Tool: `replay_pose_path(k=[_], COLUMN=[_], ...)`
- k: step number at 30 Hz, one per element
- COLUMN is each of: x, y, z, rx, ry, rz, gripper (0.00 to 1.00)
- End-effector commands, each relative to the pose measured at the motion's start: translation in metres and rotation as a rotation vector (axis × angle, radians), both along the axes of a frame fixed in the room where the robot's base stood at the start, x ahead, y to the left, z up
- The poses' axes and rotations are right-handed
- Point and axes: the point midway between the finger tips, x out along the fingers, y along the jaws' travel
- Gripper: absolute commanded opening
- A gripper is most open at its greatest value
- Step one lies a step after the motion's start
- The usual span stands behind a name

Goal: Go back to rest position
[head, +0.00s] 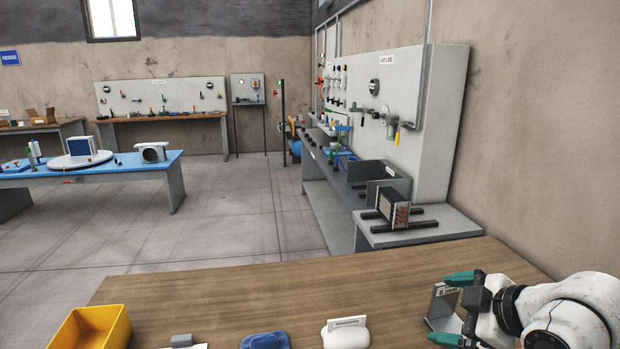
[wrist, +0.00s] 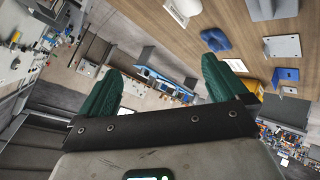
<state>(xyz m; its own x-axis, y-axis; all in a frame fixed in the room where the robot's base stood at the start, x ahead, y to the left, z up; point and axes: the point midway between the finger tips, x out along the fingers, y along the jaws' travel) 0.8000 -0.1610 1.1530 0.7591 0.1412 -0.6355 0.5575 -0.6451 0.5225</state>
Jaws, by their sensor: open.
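My gripper (head: 455,309) is at the right edge of the wooden table in the head view, with its two green fingers apart and nothing between them. It also shows in the wrist view (wrist: 165,88), where the green fingers are spread wide and empty. My white arm comes in from the right edge of the head view. A grey upright metal holder with a label (head: 440,303) stands on the table behind the gap between the fingers; I cannot tell whether the fingers touch it.
The wooden table (head: 230,290) carries a yellow bin (head: 92,328), a blue object (head: 264,341) and a white object with a label (head: 346,334) along its near side. A grey bench with a small device (head: 392,207) stands beyond. The table's middle is clear.

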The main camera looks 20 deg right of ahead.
Motion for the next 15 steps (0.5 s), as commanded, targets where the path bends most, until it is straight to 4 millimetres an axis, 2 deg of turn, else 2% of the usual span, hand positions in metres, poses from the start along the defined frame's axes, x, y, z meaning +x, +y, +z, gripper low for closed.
replay_pose_path(k=[1, 5, 8, 11, 15], x=[0.001, -0.006, -0.022, -0.046, -0.094], y=[0.018, 0.050, 0.072, 0.092, 0.113], z=[-0.013, -0.049, -0.084, -0.123, -0.180], rx=[0.076, 0.239, 0.343, 0.423, 0.480], ry=[0.018, 0.090, 0.176, 0.279, 0.443], rz=[-0.028, -0.134, -0.223, -0.319, -0.468], gripper=[1.00, 1.00, 1.00, 1.00, 1.00])
